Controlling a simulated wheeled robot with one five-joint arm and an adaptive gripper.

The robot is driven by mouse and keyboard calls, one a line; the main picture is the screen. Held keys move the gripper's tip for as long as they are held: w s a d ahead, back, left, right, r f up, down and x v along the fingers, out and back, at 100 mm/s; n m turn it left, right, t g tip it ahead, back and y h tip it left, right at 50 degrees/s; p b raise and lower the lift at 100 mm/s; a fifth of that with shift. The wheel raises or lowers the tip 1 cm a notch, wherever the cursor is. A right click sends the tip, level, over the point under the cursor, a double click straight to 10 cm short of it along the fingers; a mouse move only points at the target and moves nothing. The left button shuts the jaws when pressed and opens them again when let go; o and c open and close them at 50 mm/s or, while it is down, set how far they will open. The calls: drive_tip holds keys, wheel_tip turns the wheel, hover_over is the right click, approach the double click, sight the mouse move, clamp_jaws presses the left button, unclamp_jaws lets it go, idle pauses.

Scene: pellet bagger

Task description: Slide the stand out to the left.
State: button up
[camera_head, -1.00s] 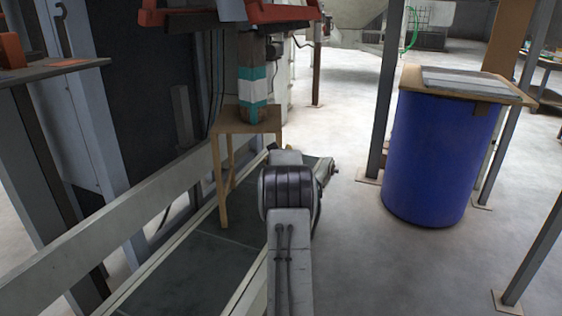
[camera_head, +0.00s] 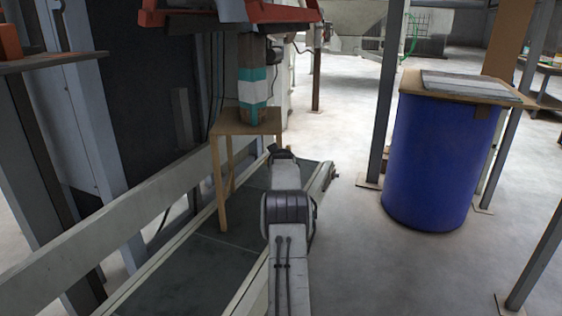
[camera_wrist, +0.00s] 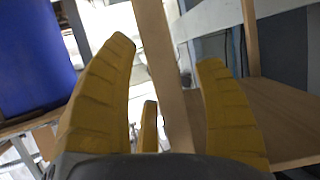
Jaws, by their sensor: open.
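The stand (camera_head: 243,122) is a small light-wood table with thin legs, standing on the dark conveyor belt. It also shows in the wrist view, with its flat board (camera_wrist: 280,125) at the right and a leg (camera_wrist: 160,70) crossing the middle. In the head view my arm reaches to the stand's right side, and the fingers are hidden there.
The conveyor (camera_head: 225,250) has pale side rails, with a long grey beam (camera_head: 130,220) at its left. A red-orange frame (camera_head: 235,12) hangs above the post. A blue drum (camera_head: 437,165) with a board on top stands at the right. Open floor lies between conveyor and drum.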

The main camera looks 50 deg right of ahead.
drive_tip(key=shift+o, duration=0.2)
clamp_jaws()
idle(0.6)
